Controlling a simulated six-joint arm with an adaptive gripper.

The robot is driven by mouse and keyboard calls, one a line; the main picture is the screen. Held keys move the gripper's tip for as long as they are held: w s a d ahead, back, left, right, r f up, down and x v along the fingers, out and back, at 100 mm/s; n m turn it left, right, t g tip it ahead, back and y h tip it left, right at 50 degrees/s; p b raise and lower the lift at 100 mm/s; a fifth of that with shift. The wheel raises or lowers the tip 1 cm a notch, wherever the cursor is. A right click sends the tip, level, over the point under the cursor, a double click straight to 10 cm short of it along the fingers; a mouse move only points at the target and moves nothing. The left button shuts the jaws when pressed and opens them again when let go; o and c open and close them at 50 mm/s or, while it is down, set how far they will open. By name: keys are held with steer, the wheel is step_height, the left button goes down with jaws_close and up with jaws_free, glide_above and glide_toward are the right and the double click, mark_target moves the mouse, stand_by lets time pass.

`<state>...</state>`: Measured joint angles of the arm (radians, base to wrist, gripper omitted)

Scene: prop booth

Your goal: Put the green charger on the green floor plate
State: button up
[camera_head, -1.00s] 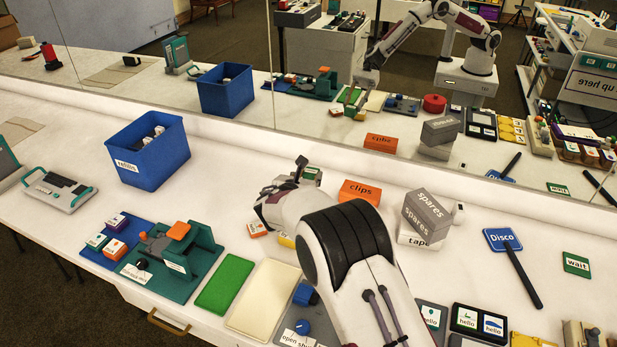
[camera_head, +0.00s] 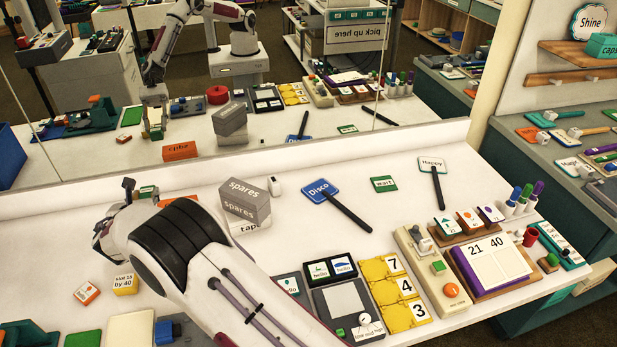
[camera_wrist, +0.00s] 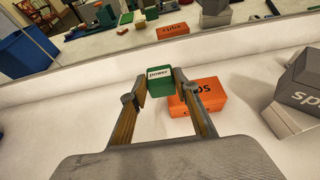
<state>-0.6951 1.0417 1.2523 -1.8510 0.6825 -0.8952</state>
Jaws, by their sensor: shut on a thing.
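The green charger is a small green block with a white "power" label. It sits between my fingertips in the wrist view (camera_wrist: 160,82), and part of it shows in the head view (camera_head: 149,191). My gripper (camera_wrist: 159,87) is shut on it, in front of the orange "clips" box. It also shows from behind in the head view (camera_head: 132,193), partly hidden by my arm. A flat green plate (camera_head: 83,339), likely the green floor plate, is cut off at the bottom left edge of the head view.
The orange "clips" box (camera_wrist: 203,96) stands just beyond my gripper. A yellow block (camera_head: 125,285) and a small orange-sided block (camera_head: 87,293) lie at left. A mirror behind the counter repeats the scene. White counter around the blocks is clear.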

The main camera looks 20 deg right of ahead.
steer(key=w+d+r+m+h, duration=0.15)
steer(key=w+d, duration=0.25)
steer(key=d, duration=0.6)
steer(key=w+d+m+h, duration=0.1)
steer(key=w+d+h, duration=0.15)
steer(key=d, duration=0.65)
steer(key=m+g+h, duration=0.4)
steer(key=m+h, duration=0.1)
steer(key=m, duration=0.1)
glide_above(381, 188)
steer(key=f, duration=0.1)
steer(key=shift+d, duration=0.1)
steer(key=shift+f, duration=3.15)
steer(key=shift+f, duration=0.1)
steer(key=shift+f, duration=1.8)
